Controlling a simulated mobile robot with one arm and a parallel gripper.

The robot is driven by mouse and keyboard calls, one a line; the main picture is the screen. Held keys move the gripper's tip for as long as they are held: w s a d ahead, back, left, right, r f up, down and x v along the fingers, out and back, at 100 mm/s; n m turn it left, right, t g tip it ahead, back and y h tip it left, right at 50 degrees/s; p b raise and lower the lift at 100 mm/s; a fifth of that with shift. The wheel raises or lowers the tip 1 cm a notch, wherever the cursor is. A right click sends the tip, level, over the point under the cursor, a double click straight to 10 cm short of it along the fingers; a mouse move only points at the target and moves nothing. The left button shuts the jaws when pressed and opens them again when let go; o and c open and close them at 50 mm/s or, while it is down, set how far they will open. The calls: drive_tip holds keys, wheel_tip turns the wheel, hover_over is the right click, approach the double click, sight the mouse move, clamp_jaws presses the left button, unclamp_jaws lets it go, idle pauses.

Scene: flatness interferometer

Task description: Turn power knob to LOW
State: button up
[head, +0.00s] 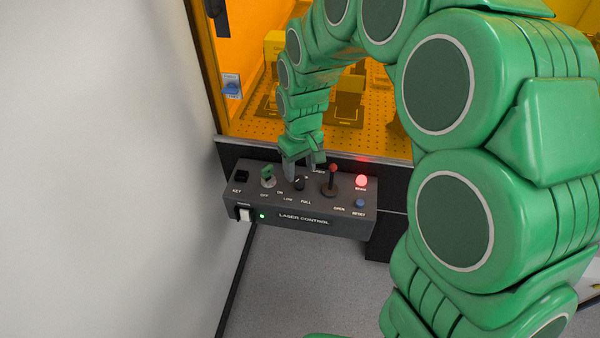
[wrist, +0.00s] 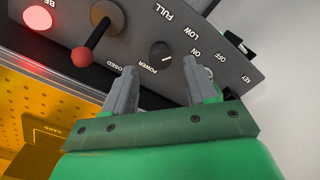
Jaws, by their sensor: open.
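The power knob (head: 299,184) is a small dark round knob on the sloped top of the laser control box (head: 304,218). It also shows in the wrist view (wrist: 161,53), with the LOW and FULL labels beyond it and POWER on the near side. A small pale mark is on the knob, but I cannot tell for sure which label it points to. My gripper (head: 302,170) is over the box, fingers down. In the wrist view my gripper (wrist: 160,68) is open, with its grey fingertips apart on either side of the knob's near side, holding nothing.
A green key switch (head: 268,177) is left of the knob, and a red-tipped shutter lever (head: 332,180) is right of it, both close. A lit red beam lamp (head: 361,181) and blue reset button (head: 360,203) are further right. Orange enclosure panels stand behind; a white wall is at left.

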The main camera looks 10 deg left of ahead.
sight(301, 178)
drive_tip(key=shift+r, duration=2.05)
drive_tip(key=shift+d, duration=0.1)
drive_tip(key=shift+s+d+r, duration=0.1)
drive_tip(key=shift+d+r, duration=0.1)
drive_tip(key=s+d+r+m, duration=0.4)
drive_tip(key=s+d, duration=0.8)
drive_tip(key=s, duration=0.2)
drive_tip(key=s+d+r+m+g, duration=0.1)
drive_tip(key=s+d+r+m, duration=0.3)
drive_tip(key=s+d, duration=0.8)
drive_tip(key=shift+s+d+r+m+g, duration=0.15)
drive_tip(key=shift+s+d+m+g, duration=0.25)
drive_tip(key=shift+s, duration=0.55)
drive_tip(key=shift+c, duration=0.2)
